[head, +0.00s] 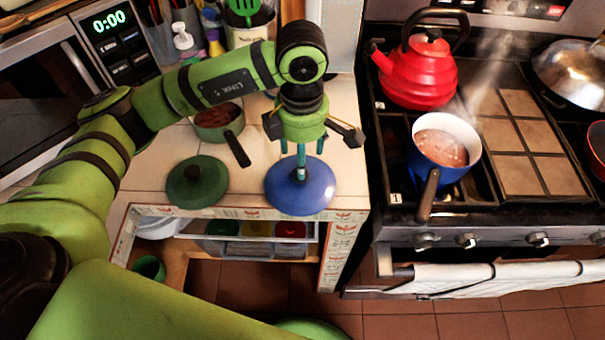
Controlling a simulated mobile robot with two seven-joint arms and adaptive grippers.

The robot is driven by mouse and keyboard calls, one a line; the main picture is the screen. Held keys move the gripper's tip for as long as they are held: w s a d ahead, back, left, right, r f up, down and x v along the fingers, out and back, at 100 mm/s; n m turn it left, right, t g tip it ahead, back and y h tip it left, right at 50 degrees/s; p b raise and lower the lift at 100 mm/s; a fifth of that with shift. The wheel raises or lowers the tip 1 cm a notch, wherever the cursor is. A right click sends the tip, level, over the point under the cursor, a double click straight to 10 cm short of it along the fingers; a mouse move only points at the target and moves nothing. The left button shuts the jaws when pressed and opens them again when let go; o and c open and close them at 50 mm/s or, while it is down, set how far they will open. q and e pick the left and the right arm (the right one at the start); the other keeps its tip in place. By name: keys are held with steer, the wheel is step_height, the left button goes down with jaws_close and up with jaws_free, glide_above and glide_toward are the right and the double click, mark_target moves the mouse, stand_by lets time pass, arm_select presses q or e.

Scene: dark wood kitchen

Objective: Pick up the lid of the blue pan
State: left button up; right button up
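The blue lid (299,197) lies flat on the tiled counter near its front edge, left of the stove. Its small knob is near the middle, partly hidden by thin teal parts above it. My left gripper (311,133) points down over the lid, with its dark fingers spread wide. I cannot tell whether it touches the knob. The blue pan (439,168) stands uncovered on the stove, with steaming brown food inside and its handle toward the front. My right gripper is not in view.
A green lid (197,182) lies left of the blue lid. A green pan (217,133) with food stands behind it, its handle toward the front right. A red kettle (420,75) stands behind the blue pan. A towel (500,277) hangs on the stove front.

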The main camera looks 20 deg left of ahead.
arm_select(q)
steer(key=shift+s+a+f+p, duration=0.15)
steer(key=shift+f+p, duration=0.35)
steer(key=shift+f, duration=0.3)
steer(key=f, duration=0.1)
steer(key=f+p, duration=0.2)
steer(key=shift+w+a+f, duration=0.1)
steer(key=shift+w+f, duration=0.15)
steer(key=shift+f, duration=0.65)
jaws_close()
